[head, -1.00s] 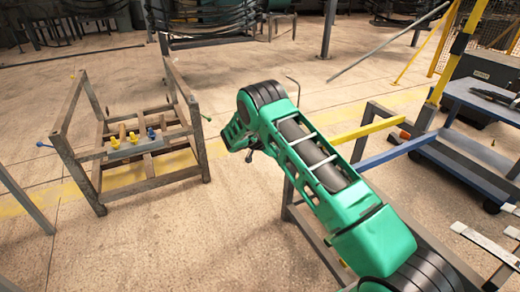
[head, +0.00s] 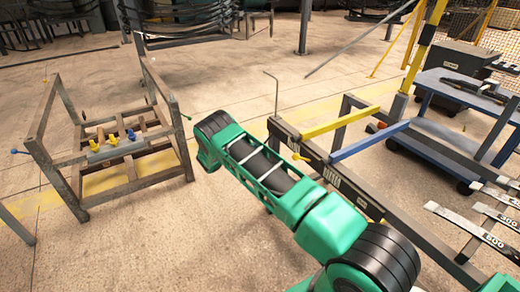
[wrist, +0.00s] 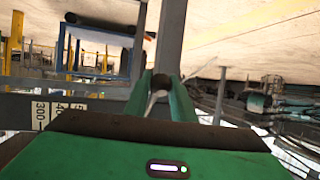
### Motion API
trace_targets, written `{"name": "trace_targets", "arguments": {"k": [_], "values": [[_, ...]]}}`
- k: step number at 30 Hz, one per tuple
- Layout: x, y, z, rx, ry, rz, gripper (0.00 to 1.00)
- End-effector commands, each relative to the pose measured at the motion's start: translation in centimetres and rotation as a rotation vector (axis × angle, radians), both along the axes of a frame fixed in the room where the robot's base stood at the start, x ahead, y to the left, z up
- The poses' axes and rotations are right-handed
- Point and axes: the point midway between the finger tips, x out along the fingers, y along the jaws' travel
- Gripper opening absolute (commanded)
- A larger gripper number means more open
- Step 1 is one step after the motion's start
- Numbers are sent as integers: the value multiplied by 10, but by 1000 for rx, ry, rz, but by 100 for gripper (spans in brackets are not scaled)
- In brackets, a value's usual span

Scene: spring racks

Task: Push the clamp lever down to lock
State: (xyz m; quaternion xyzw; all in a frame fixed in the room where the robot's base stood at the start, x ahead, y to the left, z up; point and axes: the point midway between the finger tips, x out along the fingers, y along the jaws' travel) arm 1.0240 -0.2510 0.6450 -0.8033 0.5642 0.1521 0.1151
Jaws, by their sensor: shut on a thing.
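My gripper (wrist: 160,97) shows in the wrist view with its two green fingers close together around a thin pale rod (wrist: 152,103). I cannot tell whether this rod is the clamp lever. A grey post (wrist: 171,35) stands beyond the fingertips. A thin bent rod (head: 276,95) rises behind the arm. No clamp is clearly identifiable.
A brown metal stand (head: 165,172) with yellow and blue knobbed pieces (head: 112,140) is at left. Yellow (head: 340,122) and blue bars (head: 370,140) project from the rack. A blue cart (head: 450,95) stands at right. The floor between stand and rack is open.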

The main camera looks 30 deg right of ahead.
Motion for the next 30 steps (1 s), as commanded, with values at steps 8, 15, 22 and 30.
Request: {"name": "trace_targets", "arguments": {"k": [8,15,22,30], "values": [[5,9,-2,12,-5,16,41],[2,5,-1,8,-2,9,41],[-4,24,7,7,0,10,41],[-19,69,26,9,-2,13,41]]}}
